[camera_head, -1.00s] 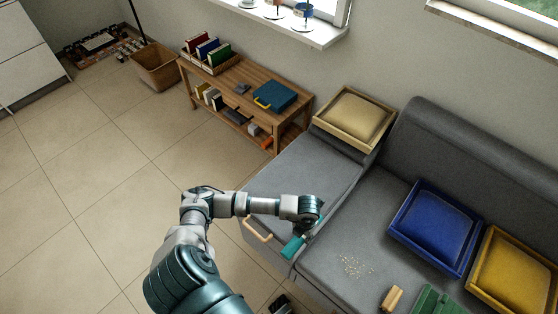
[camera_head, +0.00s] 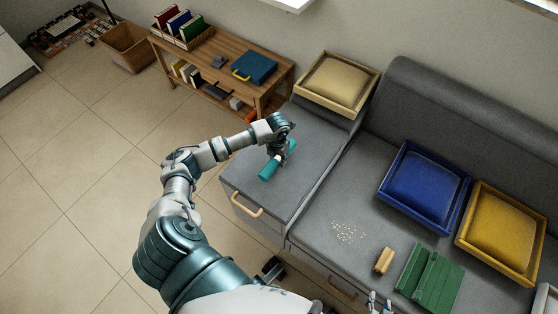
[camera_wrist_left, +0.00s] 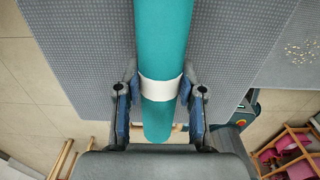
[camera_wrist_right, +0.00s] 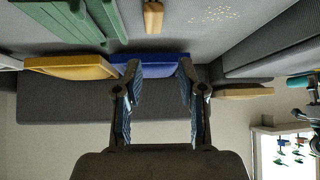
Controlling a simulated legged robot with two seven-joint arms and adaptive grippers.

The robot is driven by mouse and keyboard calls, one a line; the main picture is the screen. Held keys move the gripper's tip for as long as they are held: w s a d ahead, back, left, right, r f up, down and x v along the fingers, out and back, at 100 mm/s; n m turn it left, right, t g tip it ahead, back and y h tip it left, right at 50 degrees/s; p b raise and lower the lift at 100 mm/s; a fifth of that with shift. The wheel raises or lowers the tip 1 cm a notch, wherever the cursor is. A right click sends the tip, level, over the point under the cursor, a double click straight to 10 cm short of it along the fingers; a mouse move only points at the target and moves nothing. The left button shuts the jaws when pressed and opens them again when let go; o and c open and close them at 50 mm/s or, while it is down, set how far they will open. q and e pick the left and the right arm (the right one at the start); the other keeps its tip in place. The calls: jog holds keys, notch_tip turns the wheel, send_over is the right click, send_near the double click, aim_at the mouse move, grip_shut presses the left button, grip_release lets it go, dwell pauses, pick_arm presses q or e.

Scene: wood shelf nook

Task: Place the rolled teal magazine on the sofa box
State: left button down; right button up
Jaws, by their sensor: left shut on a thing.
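The rolled teal magazine (camera_head: 268,170), with a white band, is in my left gripper (camera_head: 281,152). In the left wrist view the fingers (camera_wrist_left: 159,92) are shut around the magazine (camera_wrist_left: 165,35) at its band. The magazine is over the grey top of the left sofa section with a wooden handle, apparently the sofa box (camera_head: 310,150); I cannot tell whether it touches that top. My right gripper (camera_head: 378,303) is at the bottom edge of the head view. In the right wrist view it (camera_wrist_right: 159,72) is open and empty.
A tray with a beige cushion (camera_head: 318,98) stands behind the box top. Blue (camera_head: 387,192) and yellow (camera_head: 467,233) cushion trays, a green folded thing (camera_head: 430,275), a wooden block brush (camera_head: 384,260) and crumbs (camera_head: 347,232) are on the seat. A wooden shelf (camera_head: 215,65) stands at the back left.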

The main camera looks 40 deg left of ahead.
aim_at(278, 161)
pick_arm(q)
jog(key=shift+w+a+f, duration=0.1)
jog(key=shift+w, duration=0.1)
notch_tip(278, 161, down, 3)
jog(key=shift+a+f+b, duration=0.15)
jog(key=shift+b, duration=0.4)
jog(key=shift+a+f, duration=0.1)
jog(key=shift+a, duration=0.15)
jog(key=c, duration=0.7)
grip_release()
jog(key=shift+d, duration=0.25)
pick_arm(e)
jog(key=w, duration=0.1)
jog(key=w+a+r+t, duration=0.1)
jog(key=w+r+t, duration=0.1)
jog(key=shift+w+a+y, duration=0.15)
jog(key=shift+a+y, duration=0.1)
jog(key=shift+y, duration=0.05)
